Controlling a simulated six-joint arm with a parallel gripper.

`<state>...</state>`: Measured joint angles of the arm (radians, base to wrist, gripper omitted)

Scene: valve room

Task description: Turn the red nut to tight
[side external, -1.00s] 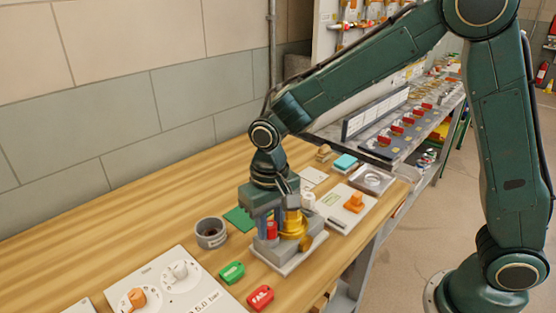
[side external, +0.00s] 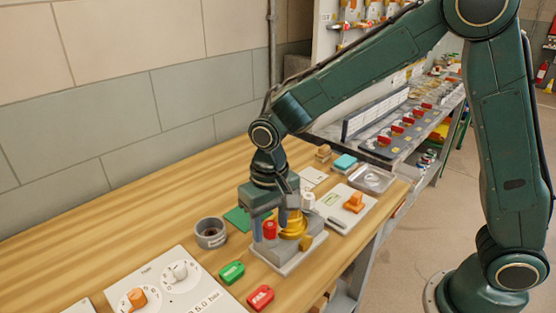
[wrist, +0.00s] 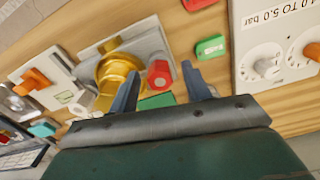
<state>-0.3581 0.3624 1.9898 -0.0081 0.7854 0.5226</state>
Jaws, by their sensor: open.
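The red nut (side external: 270,229) sits on the grey block of the valve fixture, beside the brass valve body (side external: 294,224). In the wrist view, the red nut (wrist: 160,75) shows its end face. My gripper (side external: 269,230) is above the fixture pointing down, open, with one finger on each side of the nut. In the wrist view, my gripper's (wrist: 160,72) two fingers stand apart, with gaps visible between them and the nut. The nut is not held. I cannot tell exactly how far down the fingers reach beside it.
A green tag (side external: 231,272) and a red FAIL tag (side external: 260,298) lie in front of the fixture. A grey round cup (side external: 210,232) stands left. A dial panel (side external: 165,285) is at front left, and an orange-knob plate (side external: 352,204) is at right. The wooden bench is clear toward the wall.

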